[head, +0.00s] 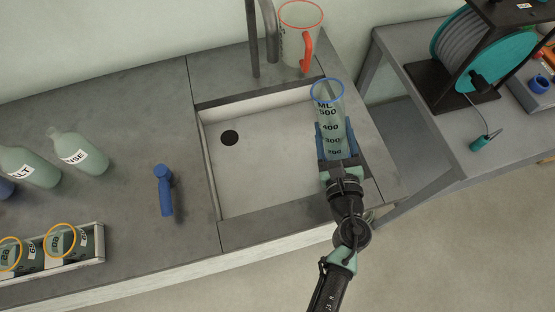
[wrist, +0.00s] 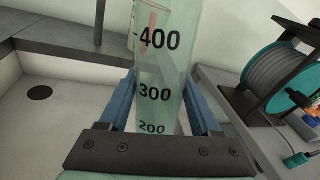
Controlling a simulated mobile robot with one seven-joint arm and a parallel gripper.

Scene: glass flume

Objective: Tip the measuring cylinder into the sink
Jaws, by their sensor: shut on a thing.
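The measuring cylinder (head: 329,112) is clear and greenish with a blue rim and black number marks. My gripper (head: 334,136) is shut on it, with a blue finger on each side. In the head view the cylinder shows over the right edge of the sink, and it looks close to upright. In the wrist view the cylinder (wrist: 160,75) stands between the fingers (wrist: 163,100); its rim and base are out of that view. The sink (head: 265,165) is a pale rectangular basin with a dark round drain. I cannot tell whether the cylinder holds liquid.
A clear jug with a red rim and handle (head: 300,38) stands behind the sink, beside a grey tap (head: 252,40). Bottles (head: 80,150) and a white rack (head: 88,258) are farther left. A teal cable reel (head: 462,50) stands right.

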